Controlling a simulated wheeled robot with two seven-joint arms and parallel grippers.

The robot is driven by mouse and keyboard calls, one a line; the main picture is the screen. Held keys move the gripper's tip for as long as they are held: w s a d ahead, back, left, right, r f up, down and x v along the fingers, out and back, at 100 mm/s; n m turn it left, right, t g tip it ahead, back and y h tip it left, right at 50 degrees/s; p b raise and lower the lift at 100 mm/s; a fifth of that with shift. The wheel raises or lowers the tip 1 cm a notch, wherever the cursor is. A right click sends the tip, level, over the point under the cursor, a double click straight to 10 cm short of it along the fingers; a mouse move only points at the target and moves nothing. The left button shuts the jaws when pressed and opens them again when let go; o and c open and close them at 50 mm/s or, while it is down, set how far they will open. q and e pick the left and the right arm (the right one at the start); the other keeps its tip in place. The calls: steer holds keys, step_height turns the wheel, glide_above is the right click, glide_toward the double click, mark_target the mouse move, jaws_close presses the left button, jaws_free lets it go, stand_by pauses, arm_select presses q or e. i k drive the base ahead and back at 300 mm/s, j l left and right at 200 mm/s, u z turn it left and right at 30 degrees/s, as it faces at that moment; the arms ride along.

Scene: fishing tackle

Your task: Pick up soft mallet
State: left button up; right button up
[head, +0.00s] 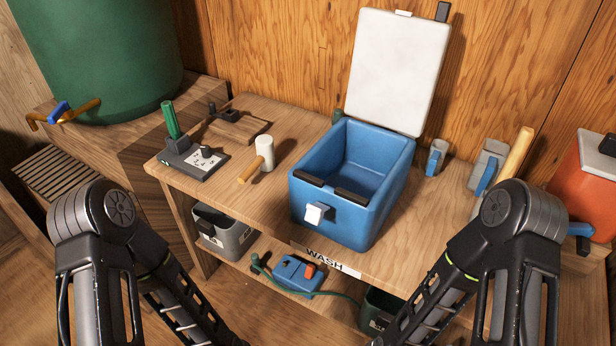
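The soft mallet, with a white cylindrical head (265,153) and a short wooden handle (251,170), is on the bench top in the head view. It lies left of the blue cooler, with its handle pointing toward the front left. Nothing holds it. My left and right arms show at the lower left and lower right, their forearms running down out of the picture. Both grippers are outside the view.
The open blue cooler (362,215) stands right of the mallet, its white lid (398,70) raised. A dark device with a green handle (171,120) and a wooden board (240,128) are to the left and behind. The bench (225,200) is clear in front of the mallet.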

mark_target(264, 160)
steer(key=i+j, duration=0.15)
steer(key=j, duration=0.2)
steer(key=i+j, duration=0.2)
steer(key=j, duration=0.15)
steer(key=i+j, duration=0.15)
steer(key=j, duration=0.25)
steer(key=i+j, duration=0.15)
steer(key=j, duration=0.2)
steer(key=i+j, duration=0.15)
steer(key=j, duration=0.2)
steer(key=z, duration=1.25)
